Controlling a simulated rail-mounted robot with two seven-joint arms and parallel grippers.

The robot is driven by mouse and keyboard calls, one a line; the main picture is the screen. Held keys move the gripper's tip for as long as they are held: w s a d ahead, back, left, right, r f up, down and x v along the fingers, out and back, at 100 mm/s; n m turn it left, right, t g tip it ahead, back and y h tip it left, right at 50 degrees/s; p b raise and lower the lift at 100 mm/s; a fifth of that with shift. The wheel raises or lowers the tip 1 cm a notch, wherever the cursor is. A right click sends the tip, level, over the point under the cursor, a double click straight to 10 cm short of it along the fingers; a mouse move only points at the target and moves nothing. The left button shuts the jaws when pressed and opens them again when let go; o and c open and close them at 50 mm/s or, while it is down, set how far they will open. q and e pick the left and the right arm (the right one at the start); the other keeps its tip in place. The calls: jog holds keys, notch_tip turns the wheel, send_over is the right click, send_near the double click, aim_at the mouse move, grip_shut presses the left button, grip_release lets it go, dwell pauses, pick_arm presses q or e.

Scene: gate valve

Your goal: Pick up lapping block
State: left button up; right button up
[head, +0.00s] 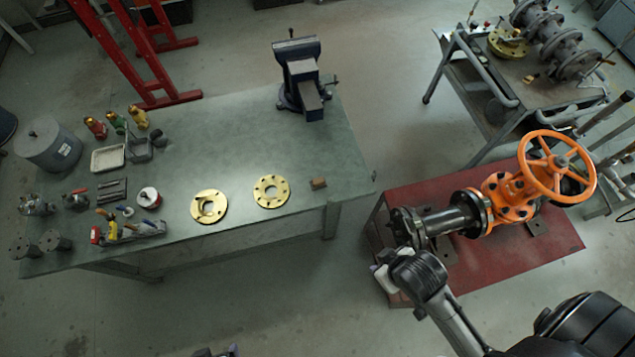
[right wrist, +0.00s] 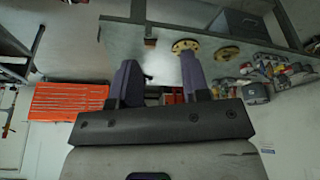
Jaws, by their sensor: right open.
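The lapping block appears to be the small brown block (head: 318,183) lying on the green workbench (head: 330,140) near its front right edge, right of two brass flanges. In the right wrist view a small brown block (right wrist: 150,42) shows at the bench edge, beyond the fingertips. My right gripper (right wrist: 157,70) is open and empty, with its two purple fingers apart and clear of the block. In the head view my right arm's wrist is in front of the red stand, and its fingers are hidden. A small part of my left gripper (head: 216,352) shows at the bottom edge; its jaws are cut off.
Two brass flanges (head: 209,207) (head: 271,192) lie left of the block. A vise (head: 302,80) stands at the bench's back right. Tools and bottles crowd the left end. A red stand (head: 530,240) with an orange-wheeled valve (head: 510,195) is at right. The bench around the block is clear.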

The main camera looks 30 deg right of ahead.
jog(key=shift+o, duration=0.4)
jog(key=o, duration=0.6)
jog(key=shift+o, duration=0.4)
